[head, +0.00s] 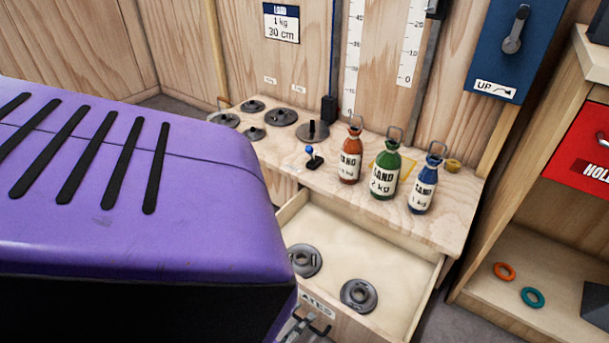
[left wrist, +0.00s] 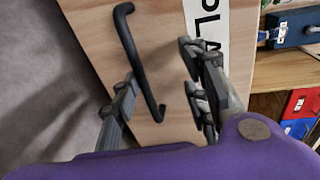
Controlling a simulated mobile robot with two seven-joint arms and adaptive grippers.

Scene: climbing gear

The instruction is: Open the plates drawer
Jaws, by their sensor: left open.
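The plates drawer (head: 425,288) stands pulled out of the wooden bench in the head view. Two grey weight plates lie in it, one at the left (head: 304,261) and one nearer its front (head: 359,295). Its front has a white label, partly hidden, and a dark bar handle (head: 320,329). In the head view only a bit of this gripper (head: 297,328) shows beside the handle, at the bottom edge. My right gripper is out of view.
Orange (head: 350,155), green (head: 386,170) and blue (head: 423,186) sand bottles stand on the bench top (head: 455,215). Several weight plates and a small blue-knobbed lever (head: 312,157) are there too. A shelf unit (head: 480,285) with two rings stands at the right.

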